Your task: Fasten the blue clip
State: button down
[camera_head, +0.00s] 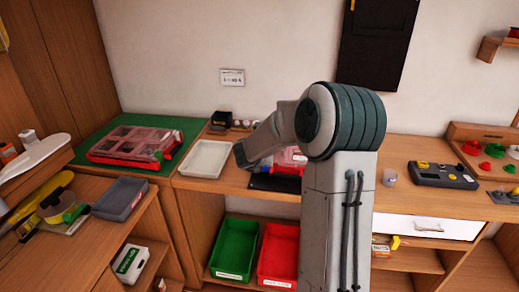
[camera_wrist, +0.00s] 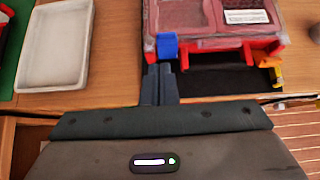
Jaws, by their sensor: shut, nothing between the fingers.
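The blue clip (camera_wrist: 167,45) is at the front left corner of a case with a clear reddish lid (camera_wrist: 200,18) and a red rim. My gripper (camera_wrist: 159,70) is shut and empty, with its fingertips just in front of the blue clip. I cannot tell whether they touch it, or whether the clip is latched. In the head view the case (camera_head: 289,157) is mostly hidden behind my arm, and the blue clip and fingertips cannot be made out.
A black mat (camera_wrist: 215,80) lies under the case's front edge. A white tray (camera_head: 205,159) stands to the left, with another lidded case (camera_head: 130,145) on a green mat beyond. Green (camera_head: 234,249) and red (camera_head: 279,254) bins sit below.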

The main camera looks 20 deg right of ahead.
notch_tip(320, 180, up, 7)
jog(key=s+p, duration=0.1)
jog(key=shift+s, duration=0.2)
jog(key=shift+a+f, duration=0.1)
